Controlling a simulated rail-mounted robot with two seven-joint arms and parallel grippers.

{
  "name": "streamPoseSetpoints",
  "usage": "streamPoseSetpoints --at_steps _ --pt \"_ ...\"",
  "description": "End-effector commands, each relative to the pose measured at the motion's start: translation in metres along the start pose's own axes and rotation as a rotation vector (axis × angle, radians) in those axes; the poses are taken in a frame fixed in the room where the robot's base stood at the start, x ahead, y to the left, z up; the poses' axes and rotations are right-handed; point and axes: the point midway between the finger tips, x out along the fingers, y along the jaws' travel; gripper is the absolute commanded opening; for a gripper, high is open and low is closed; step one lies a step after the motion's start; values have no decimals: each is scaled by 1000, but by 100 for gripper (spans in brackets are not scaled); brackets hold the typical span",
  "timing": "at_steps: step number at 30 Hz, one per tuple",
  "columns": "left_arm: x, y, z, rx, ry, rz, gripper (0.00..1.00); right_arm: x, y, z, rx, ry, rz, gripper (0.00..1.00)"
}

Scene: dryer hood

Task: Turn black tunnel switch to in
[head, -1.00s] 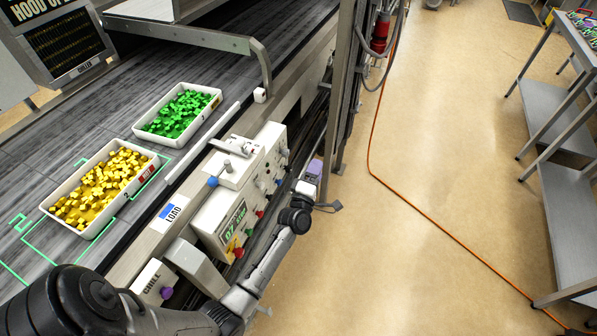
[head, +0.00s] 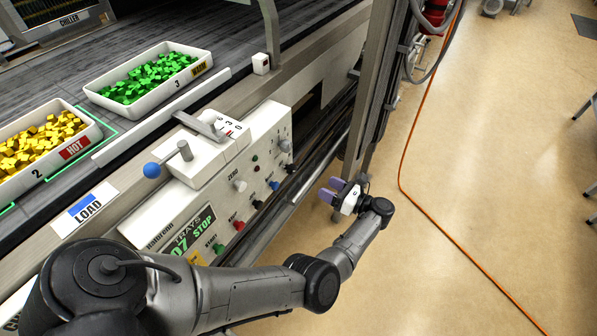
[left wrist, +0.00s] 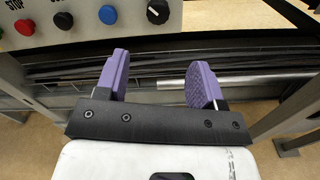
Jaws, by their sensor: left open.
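A black rotary knob with a white mark (left wrist: 158,12) sits on the white control panel in the left wrist view, right of a blue button. In the head view, this black switch (head: 291,168) is near the panel's right end. Its lettering cannot be read. My left gripper (head: 333,190) has purple fingers and is open and empty, apart from the panel, to the right of the knob in the head view. In the left wrist view the open fingers (left wrist: 160,76) are below the knob, with nothing between them. My right gripper is not in view.
The control panel (head: 200,196) also carries red, green, black and blue buttons and a blue-ended lever (head: 168,161). A green-filled tray (head: 125,103) and a yellow-filled tray (head: 90,165) are on the conveyor. A metal post (head: 378,85) stands behind my gripper.

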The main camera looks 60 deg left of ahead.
Motion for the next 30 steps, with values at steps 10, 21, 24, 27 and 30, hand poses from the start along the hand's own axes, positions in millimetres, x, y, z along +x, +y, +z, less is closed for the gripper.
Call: streamPoseSetpoints --at_steps 10,21,24,27,30 --pt "55 2 1 -4 3 11 63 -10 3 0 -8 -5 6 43" --pt "114 2 -1 -2 2 9 63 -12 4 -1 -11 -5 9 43" --pt "123 2 -1 -2 3 8 63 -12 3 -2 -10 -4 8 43" --pt "129 2 -1 -1 3 8 63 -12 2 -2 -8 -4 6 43" --pt "133 2 -1 -1 3 7 63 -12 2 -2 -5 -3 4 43"
